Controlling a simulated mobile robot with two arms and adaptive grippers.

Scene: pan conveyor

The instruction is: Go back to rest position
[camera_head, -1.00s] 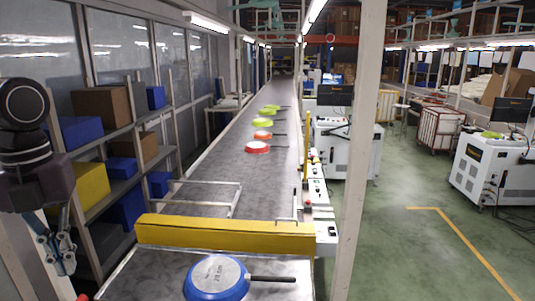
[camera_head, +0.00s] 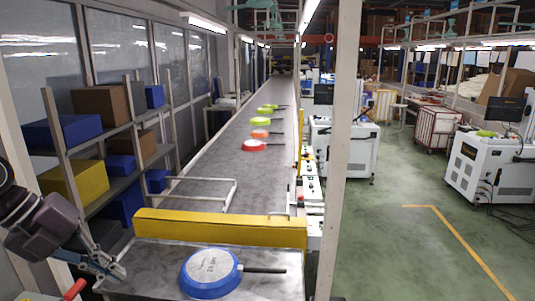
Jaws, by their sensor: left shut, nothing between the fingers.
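My left gripper (camera_head: 119,274) is at the lower left, low beside the near end of the conveyor. It is shut and empty. A blue-rimmed pan (camera_head: 211,274) lies upside down on the near conveyor section (camera_head: 152,257), its black handle pointing right. The pan is to the right of my left gripper and apart from it. My right gripper is not in view.
A yellow bar (camera_head: 220,228) crosses the belt beyond the blue pan. A red pan (camera_head: 254,145), an orange pan (camera_head: 259,134) and green pans lie farther along. Shelves with boxes (camera_head: 75,183) stand left, a post (camera_head: 336,150) right. Floor beyond is open.

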